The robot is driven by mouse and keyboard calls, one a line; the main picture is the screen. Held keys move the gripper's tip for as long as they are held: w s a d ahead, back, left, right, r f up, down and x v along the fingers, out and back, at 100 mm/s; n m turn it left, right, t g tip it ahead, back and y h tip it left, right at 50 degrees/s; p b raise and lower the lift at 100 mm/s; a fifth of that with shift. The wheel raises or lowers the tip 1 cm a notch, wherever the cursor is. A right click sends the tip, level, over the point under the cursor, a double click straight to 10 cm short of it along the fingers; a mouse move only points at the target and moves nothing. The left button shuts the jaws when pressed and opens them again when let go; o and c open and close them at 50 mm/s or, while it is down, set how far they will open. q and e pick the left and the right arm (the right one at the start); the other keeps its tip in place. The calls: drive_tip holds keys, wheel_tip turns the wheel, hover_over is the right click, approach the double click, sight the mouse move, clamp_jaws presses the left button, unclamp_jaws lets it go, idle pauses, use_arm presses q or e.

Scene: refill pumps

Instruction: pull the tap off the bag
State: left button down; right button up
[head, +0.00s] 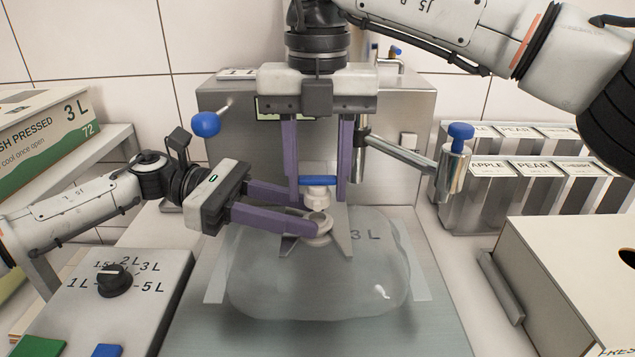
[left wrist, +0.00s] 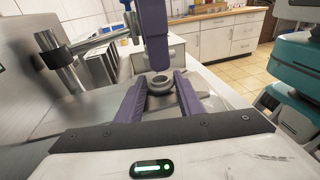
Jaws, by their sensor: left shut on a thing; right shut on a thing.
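The clear filled bag (head: 318,285) lies on a metal surface, its pale neck (head: 318,228) facing up. My left gripper (head: 318,222) comes in from the left and is shut on the neck; the neck also shows between its fingers in the left wrist view (left wrist: 160,84). The tap (head: 318,193), white with a blue bar on top, is above the neck between the fingers of my right gripper (head: 319,186), which is shut on it from above. In the left wrist view the neck's mouth looks open, with a right finger above it; the tap is hidden there.
A metal machine (head: 225,110) stands behind, with a blue-knobbed lever (head: 205,124) and a blue-topped metal spout (head: 455,160) at right. A dial box (head: 150,275) stands front left, a carton (head: 560,270) at right. Labelled bins (head: 490,195) stand back right.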

sight(318, 177)
drive_tip(key=shift+r, duration=0.1)
drive_tip(key=shift+r, duration=2)
use_arm(q)
drive_tip(key=c, duration=1.2)
unclamp_jaws()
drive_tip(key=shift+o, duration=0.4)
drive_tip(key=shift+a, duration=0.1)
